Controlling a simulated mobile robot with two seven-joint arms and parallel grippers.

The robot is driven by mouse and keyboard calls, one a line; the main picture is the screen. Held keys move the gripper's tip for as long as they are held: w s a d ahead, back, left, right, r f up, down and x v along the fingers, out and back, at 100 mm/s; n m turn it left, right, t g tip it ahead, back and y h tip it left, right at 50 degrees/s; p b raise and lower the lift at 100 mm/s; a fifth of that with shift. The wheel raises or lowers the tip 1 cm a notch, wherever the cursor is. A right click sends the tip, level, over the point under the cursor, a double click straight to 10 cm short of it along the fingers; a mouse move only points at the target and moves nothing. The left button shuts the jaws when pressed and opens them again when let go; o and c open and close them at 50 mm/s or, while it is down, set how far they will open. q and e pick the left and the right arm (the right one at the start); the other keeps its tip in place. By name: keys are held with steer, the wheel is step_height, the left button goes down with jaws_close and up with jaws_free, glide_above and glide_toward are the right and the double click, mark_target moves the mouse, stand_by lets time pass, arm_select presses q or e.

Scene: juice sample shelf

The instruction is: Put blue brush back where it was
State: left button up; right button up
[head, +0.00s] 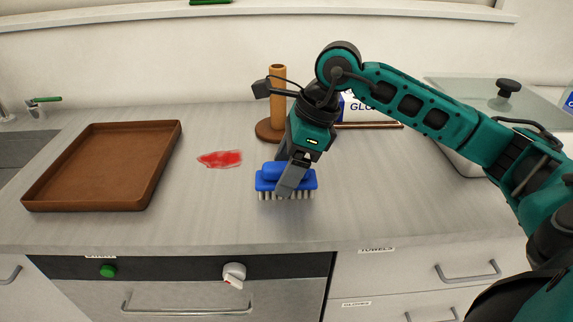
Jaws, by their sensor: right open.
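The blue brush (267,183) has its pale bristles down and appears to rest on the grey counter, near the front edge. My right gripper (287,185) reaches down over the brush, with its fingers at the brush's handle and one finger in front of it. The gripper is open, and its near finger hides part of the brush. I cannot tell whether the fingers touch it. My left gripper is not in the head view.
A red stain (220,158) lies left of the brush. A brown tray (168,150) stands empty farther left. Behind my right gripper are a wooden post on a round base (278,75) and a box with partly hidden lettering (357,105). A lidded container (460,160) stands at the right.

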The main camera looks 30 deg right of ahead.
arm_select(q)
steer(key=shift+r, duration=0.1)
arm_select(e)
steer(key=shift+r, duration=0.1)
steer(key=shift+d+r, duration=0.1)
steer(key=shift+r, duration=0.2)
arm_select(q)
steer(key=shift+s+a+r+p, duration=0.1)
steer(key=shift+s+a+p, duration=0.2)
steer(key=shift+p, duration=0.45)
arm_select(e)
steer(key=v, duration=1.1)
steer(key=shift+s+r, duration=0.15)
steer(key=shift+r, duration=0.05)
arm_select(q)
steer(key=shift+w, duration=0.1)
